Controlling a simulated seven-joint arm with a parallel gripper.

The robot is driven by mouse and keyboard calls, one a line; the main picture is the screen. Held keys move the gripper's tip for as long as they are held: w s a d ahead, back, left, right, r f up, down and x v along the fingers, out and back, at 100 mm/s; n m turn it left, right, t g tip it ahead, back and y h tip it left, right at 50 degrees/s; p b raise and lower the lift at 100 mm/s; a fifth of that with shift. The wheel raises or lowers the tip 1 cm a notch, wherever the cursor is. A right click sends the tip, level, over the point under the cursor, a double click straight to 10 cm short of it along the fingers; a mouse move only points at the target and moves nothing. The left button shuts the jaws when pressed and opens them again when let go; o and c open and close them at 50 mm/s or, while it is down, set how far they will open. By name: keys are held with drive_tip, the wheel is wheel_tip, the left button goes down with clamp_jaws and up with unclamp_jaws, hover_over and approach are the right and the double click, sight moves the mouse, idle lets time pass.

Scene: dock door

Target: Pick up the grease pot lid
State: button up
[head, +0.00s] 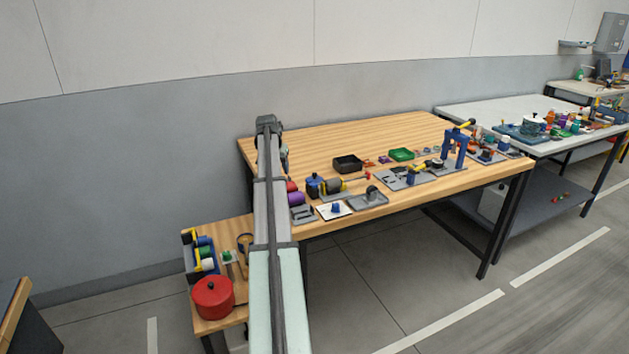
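A large round red pot (213,304) stands at the front of the low wooden side table. A red lid (212,284) with a small dark knob seems to be on it; I cannot tell for sure that this is the grease pot. A small blue pot (313,188) with a dark top also stands at the left of the main table. My arm reaches forward over the left part of the main table. My gripper (284,158) is at its far end, mostly hidden behind the arm, well apart from the red pot. Its fingers cannot be made out.
The wooden main table (430,130) holds a black tray (348,164), a green tray (401,154), a blue stand (455,150) and several fixtures along its front. Its back is clear. A rack of coloured rolls (203,252) sits behind the red pot. A wall (150,150) is behind.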

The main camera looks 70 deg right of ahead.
drive_tip(key=m, duration=0.2)
approach(314, 174)
drive_tip(key=x, duration=0.3)
drive_tip(key=shift+w+d+f, duration=0.15)
drive_tip(key=shift+w+f, duration=0.1)
drive_tip(key=shift+w, duration=0.05)
drive_tip(key=shift+s+d+x, duration=0.1)
drive_tip(key=shift+x, duration=1.2)
drive_tip(key=shift+s+d+x, duration=0.1)
drive_tip(key=shift+x, duration=1.2)
drive_tip(key=shift+c, duration=0.3)
drive_tip(key=shift+r+h, duration=0.1)
drive_tip(key=shift+h, duration=0.2)
clamp_jaws()
